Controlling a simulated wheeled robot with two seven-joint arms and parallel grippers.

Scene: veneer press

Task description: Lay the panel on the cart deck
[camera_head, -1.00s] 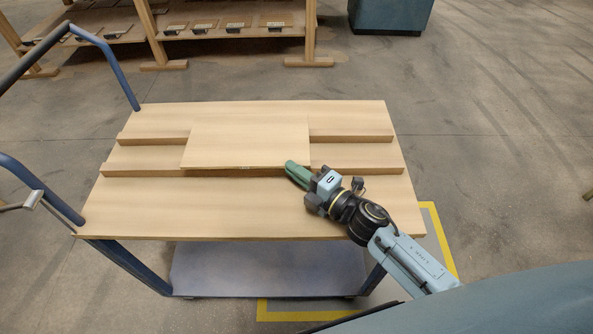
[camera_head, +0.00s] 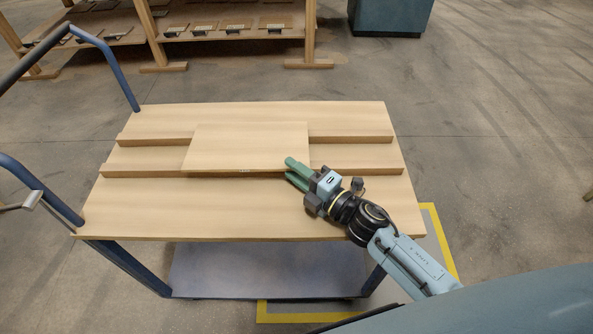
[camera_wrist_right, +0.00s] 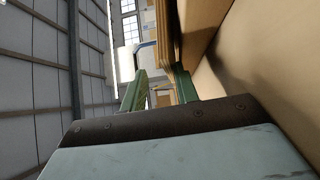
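The panel (camera_head: 248,147) is a pale wooden board. It lies flat across two raised wooden strips on the cart deck (camera_head: 230,212), near the middle. My right gripper (camera_head: 290,169) is at the panel's near right corner, with its two green fingers spread apart. In the right wrist view the fingers (camera_wrist_right: 157,90) are also apart, with a gap between them, and nothing is visibly gripped. The panel's corner is close to the upper fingertip; I cannot tell if they touch. My left gripper is not in view.
The strips (camera_head: 350,137) run across the deck beyond the panel on both sides. A blue cart handle (camera_head: 110,65) rises at the left. A wooden rack (camera_head: 225,33) with several small items and a teal box (camera_head: 390,15) stand behind. The front of the deck is bare.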

